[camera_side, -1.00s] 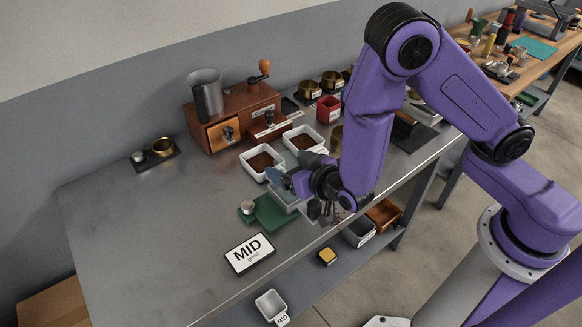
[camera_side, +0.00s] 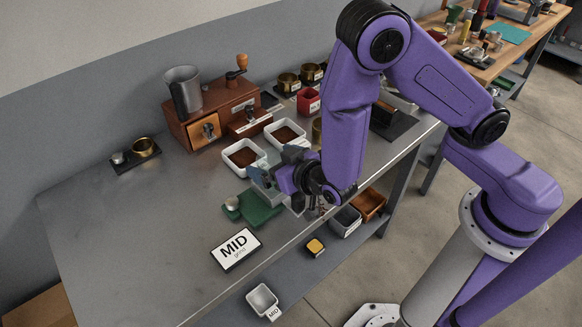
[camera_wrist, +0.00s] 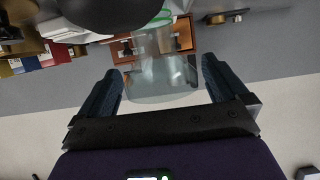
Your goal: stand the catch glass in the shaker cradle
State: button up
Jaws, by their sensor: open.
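The clear catch glass (camera_wrist: 160,78) shows in the wrist view between the two dark fingers of my gripper (camera_wrist: 163,88). My gripper is open, with a gap on each side of the glass. In the side view my gripper (camera_side: 262,176) is low over the bench, beside a green base (camera_side: 260,215) with a round metal knob. A pale shape at the gripper, over the back of this base, is probably the glass; the gripper partly hides it. The green base may be the shaker cradle, but I cannot tell for certain.
A wooden grinder (camera_side: 190,131) with a metal cup (camera_side: 183,90) stands behind. White trays of brown grounds (camera_side: 243,157) lie close behind my gripper. A MID card (camera_side: 236,248) lies in front, near the bench edge.

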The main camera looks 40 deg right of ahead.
jog(key=v, duration=1.1)
jog(key=shift+s, duration=0.25)
jog(key=shift+r, duration=0.1)
jog(key=s+a+r+n+g+y, duration=0.1)
jog(key=s+a+n+g+y, duration=0.15)
jog(key=s+g, duration=0.3)
jog(key=s+a+r+n+g+y, duration=0.1)
jog(key=s+a+n+g+y, duration=0.15)
jog(key=s+g, duration=0.3)
jog(key=s+d+r+n+g+h, duration=0.1)
jog(key=s+d+r+n+h, duration=0.1)
jog(key=d, duration=0.7)
jog(key=s+d+r+n+g+h, duration=0.1)
jog(key=d+r+n, duration=0.3)
jog(key=d, duration=0.6)
jog(key=shift+s+d+r+n+h, duration=0.3)
jog(key=shift+s+r+n+h, duration=0.15)
jog(key=shift+n+h, duration=0.4)
